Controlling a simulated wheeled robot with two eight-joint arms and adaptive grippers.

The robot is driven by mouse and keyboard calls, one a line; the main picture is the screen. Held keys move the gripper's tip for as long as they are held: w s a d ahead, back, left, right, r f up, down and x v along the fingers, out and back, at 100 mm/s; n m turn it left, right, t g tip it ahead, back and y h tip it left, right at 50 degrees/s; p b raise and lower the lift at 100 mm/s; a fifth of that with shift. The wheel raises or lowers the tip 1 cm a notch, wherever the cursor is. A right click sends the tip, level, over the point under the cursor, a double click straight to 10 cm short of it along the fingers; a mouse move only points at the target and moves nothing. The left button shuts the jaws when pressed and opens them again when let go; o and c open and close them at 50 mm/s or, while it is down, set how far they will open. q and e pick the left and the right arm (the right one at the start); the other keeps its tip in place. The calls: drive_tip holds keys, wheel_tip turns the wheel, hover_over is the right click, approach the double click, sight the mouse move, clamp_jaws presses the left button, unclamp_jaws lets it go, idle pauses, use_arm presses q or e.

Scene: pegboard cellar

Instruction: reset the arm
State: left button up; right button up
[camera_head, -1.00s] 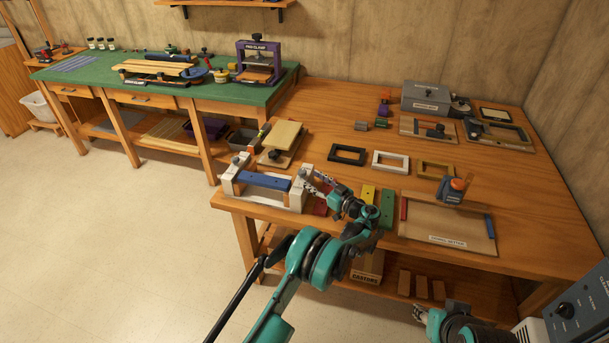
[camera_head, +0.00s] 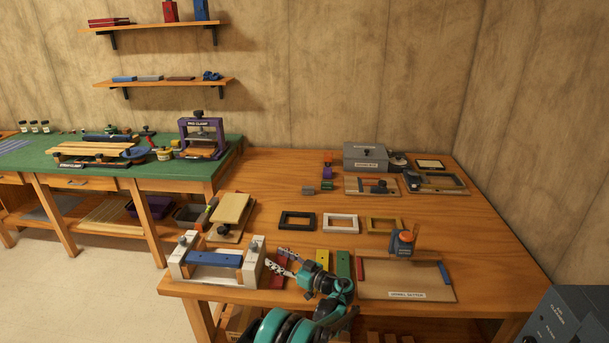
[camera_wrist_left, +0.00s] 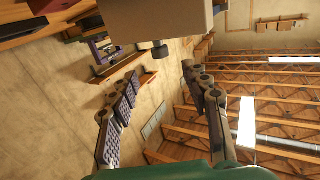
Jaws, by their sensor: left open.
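My left arm comes up from the bottom of the head view, teal and black. Its left gripper (camera_head: 277,263) is over the front edge of the wooden bench (camera_head: 460,205), close beside the right white block of a clamp jig (camera_head: 252,263). A blue bar (camera_head: 215,258) spans the jig. I cannot tell whether the fingers touch the block. In the left wrist view the two fingers (camera_wrist_left: 162,78) stand apart with nothing between them. A pale block with a dark knob (camera_wrist_left: 155,20) shows close beyond them. My right gripper is out of view.
Black (camera_head: 297,221) and white (camera_head: 341,223) frames lie farther back. A green-topped bench (camera_head: 40,158) stands left.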

use_arm(q)
drive_tip(key=s+a+r+m+g+h, duration=0.3)
drive_tip(key=s+a+r+m+h, duration=0.5)
drive_tip(key=s+r, duration=0.6)
drive_tip(key=s+d+f+m+h, duration=0.1)
drive_tip(key=s+h, duration=0.1)
drive_tip(key=s, duration=0.7)
drive_tip(key=s+d+f+m+h, duration=0.1)
drive_tip(key=s+h, duration=0.1)
drive_tip(key=s, duration=0.7)
drive_tip(key=s+d+f+m+t+h, duration=0.1)
drive_tip(key=s+f+h, duration=0.1)
drive_tip(key=s, duration=0.8)
drive_tip(key=shift+d+m+h, duration=0.15)
drive_tip(key=shift+m+h, duration=0.15)
drive_tip(key=shift+h, duration=0.3)
